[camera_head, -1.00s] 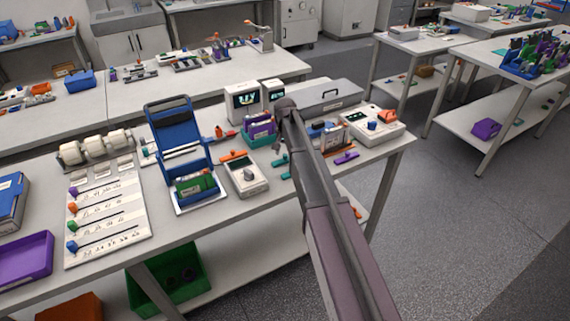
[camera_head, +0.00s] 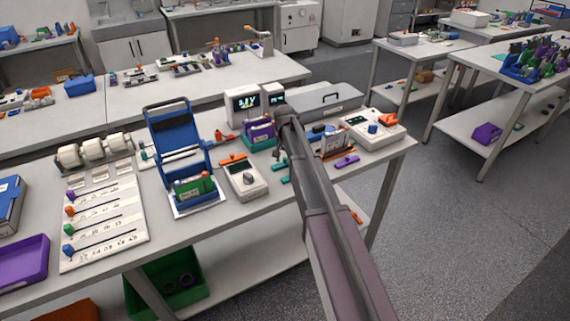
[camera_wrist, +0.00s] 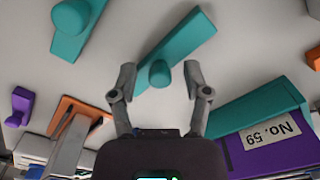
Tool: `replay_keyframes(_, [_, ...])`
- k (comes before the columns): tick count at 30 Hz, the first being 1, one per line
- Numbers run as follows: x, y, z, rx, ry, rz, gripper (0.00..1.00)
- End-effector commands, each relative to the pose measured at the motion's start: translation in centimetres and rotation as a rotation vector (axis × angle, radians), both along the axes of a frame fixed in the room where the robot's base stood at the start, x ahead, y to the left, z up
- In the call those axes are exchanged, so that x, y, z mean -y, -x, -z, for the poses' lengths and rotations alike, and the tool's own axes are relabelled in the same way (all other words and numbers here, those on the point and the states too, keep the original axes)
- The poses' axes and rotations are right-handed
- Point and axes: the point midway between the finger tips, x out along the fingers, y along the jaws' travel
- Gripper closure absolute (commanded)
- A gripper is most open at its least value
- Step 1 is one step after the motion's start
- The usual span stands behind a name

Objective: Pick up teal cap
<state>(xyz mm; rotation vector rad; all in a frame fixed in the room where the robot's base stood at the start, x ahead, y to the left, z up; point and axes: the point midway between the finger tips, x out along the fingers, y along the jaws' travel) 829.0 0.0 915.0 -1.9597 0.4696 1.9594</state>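A teal cap (camera_wrist: 178,52), a flat bar with a round knob, lies on the pale tabletop in the wrist view. My gripper (camera_wrist: 158,78) is open, with one finger on each side of the knob and visible gaps to both. It holds nothing. A second teal cap (camera_wrist: 72,32) of like shape lies at the upper left of that view, outside the fingers. In the head view my gripper (camera_head: 281,153) points down over the bench, and a small teal piece (camera_head: 285,180) shows just in front of it. The cap between the fingers is mostly hidden there.
A teal holder (camera_wrist: 262,105) with a purple block (camera_wrist: 270,150) labelled "No. 59" stands close to the right finger. An orange piece (camera_wrist: 82,108) is near the left finger. In the head view, a white device (camera_head: 244,177) and small monitors (camera_head: 242,105) flank the gripper.

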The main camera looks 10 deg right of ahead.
Motion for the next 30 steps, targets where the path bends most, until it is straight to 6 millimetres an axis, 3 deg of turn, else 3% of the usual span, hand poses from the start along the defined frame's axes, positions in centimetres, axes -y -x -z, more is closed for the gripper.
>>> replay_keyframes(1, [0.0, 0.0, 0.0, 0.0, 0.0, 0.0, 0.63])
replay_keyframes(5, [0.0, 0.0, 0.0, 0.0, 0.0, 0.0, 1.0])
replay_keyframes(20, [0.0, 0.0, -0.2, 0.0, 0.0, 0.001, 1.0])
replay_keyframes(30, [0.1, 0.0, -2.1, 0.0, 0.0, 0.001, 1.0])
